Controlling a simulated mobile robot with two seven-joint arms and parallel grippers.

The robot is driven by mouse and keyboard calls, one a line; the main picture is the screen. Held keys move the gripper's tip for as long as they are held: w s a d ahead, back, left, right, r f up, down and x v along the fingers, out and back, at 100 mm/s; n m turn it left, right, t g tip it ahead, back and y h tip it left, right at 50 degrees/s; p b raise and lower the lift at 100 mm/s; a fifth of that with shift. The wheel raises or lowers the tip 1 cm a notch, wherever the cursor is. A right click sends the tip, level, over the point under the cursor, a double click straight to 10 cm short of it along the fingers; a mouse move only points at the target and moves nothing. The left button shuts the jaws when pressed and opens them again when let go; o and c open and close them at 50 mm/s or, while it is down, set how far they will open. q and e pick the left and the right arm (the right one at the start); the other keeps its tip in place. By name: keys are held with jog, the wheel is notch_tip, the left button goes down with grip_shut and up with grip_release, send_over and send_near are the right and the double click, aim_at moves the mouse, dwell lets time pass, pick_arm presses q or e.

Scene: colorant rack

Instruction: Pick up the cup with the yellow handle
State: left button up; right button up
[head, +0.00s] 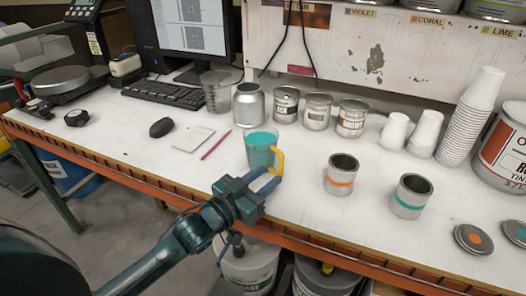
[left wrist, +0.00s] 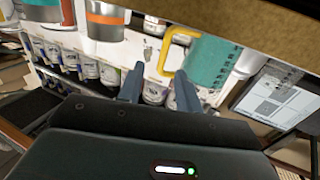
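The cup (head: 261,150) is teal with a yellow handle (head: 280,160) and stands upright near the front edge of the white bench. Its handle faces right and toward me. In the left wrist view the picture is turned over, with the teal cup (left wrist: 211,63) at the upper right and the yellow handle (left wrist: 166,52) just beyond the fingertips. My left gripper (head: 272,179) is open, its two blue fingers apart (left wrist: 160,70) and close to the handle. I cannot tell whether the fingers touch it. My right gripper is not in view.
A can with an orange band (head: 340,176) and one with a teal band (head: 410,196) stand to the right. A pink pencil (head: 216,145) lies left of the cup. A silver can (head: 248,104) and several small cans stand behind. The bench's orange front edge (head: 300,234) passes below my gripper.

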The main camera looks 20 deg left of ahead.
aim_at(280, 165)
pick_arm(q)
jog(key=p+x, duration=0.1)
jog(key=x, duration=0.4)
jog(key=shift+w+a+f, duration=0.1)
jog(key=shift+w+f, duration=0.05)
jog(key=shift+w, duration=0.05)
grip_shut()
dwell(0.4)
